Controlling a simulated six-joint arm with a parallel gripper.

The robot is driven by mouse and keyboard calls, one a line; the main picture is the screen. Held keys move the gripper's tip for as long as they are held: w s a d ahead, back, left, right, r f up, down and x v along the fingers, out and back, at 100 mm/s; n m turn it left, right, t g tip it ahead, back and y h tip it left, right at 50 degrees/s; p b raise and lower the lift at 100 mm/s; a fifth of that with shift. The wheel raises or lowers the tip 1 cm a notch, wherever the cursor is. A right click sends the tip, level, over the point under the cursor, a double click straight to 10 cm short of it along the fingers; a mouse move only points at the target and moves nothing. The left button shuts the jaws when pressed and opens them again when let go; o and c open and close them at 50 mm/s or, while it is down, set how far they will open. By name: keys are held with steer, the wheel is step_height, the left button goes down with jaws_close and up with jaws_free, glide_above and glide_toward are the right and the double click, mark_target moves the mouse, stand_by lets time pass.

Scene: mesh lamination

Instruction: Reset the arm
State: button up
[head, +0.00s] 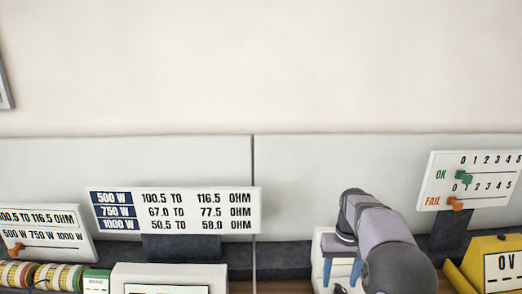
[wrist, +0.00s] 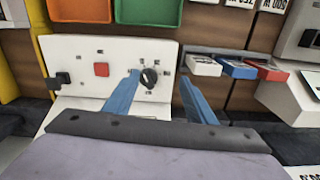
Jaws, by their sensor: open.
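My gripper (wrist: 158,97) is open and empty, with two blue fingers spread apart in the wrist view. Its left finger overlaps a white control panel (wrist: 75,58), close to a black knob (wrist: 149,77); I cannot tell whether they touch. A red square button (wrist: 101,69) and a small black switch (wrist: 62,78) are on the same panel. In the head view my arm is at the lower right, and the blue fingers (head: 341,272) show in front of a white box, partly cut off by the lower edge.
White, red and blue small boxes (wrist: 238,68) stand right of the fingers. Orange and green bins (wrist: 148,12) lie beyond the panel. In the head view, a resistance chart (head: 175,211), an OK/FAIL counter board (head: 472,180) and a yellow meter (head: 495,262) line the bench.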

steer(key=s+a+f, duration=0.1)
steer(key=s+a, duration=0.2)
steer(key=s, duration=0.6)
steer(key=s+a+f, duration=0.2)
steer(key=s+a, duration=0.1)
steer(key=s, duration=0.6)
steer(key=s+a+f, duration=0.1)
steer(key=s+a, duration=0.2)
steer(key=s, duration=0.6)
steer(key=shift+s+f+n, duration=0.2)
steer(key=shift+n, duration=0.2)
steer(key=shift+c, duration=0.6)
